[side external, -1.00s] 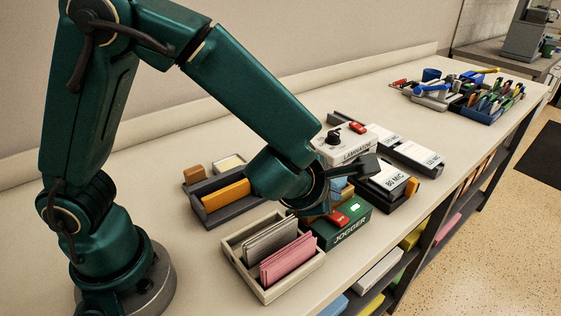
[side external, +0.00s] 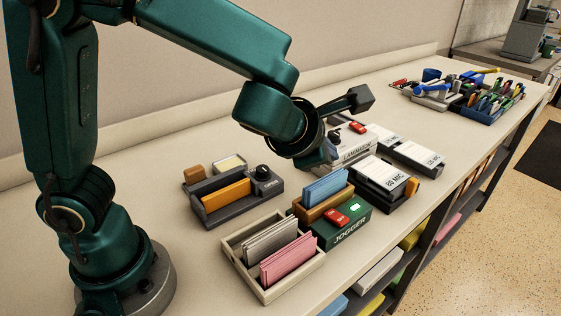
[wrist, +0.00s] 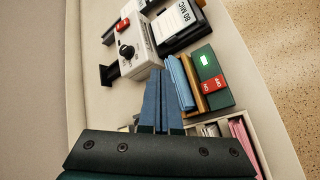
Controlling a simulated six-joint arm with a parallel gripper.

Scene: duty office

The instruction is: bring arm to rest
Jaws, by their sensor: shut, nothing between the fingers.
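My gripper (side external: 329,152) is raised above the bench, just in front of the laminator (side external: 352,150) in the side external view, and partly hides it. In the wrist view its two blue-grey fingers (wrist: 158,88) lie together, shut and empty. My forearm reaches over the bench from the upper left.
Below are the green jogger (side external: 343,228), a brown holder with blue cards (side external: 326,187), and a pale tray (side external: 266,296) of grey and pink cards. A dark organiser (side external: 222,213) stands left, pouch boxes (side external: 383,177) right. The bench (side external: 150,180) is bare along the left.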

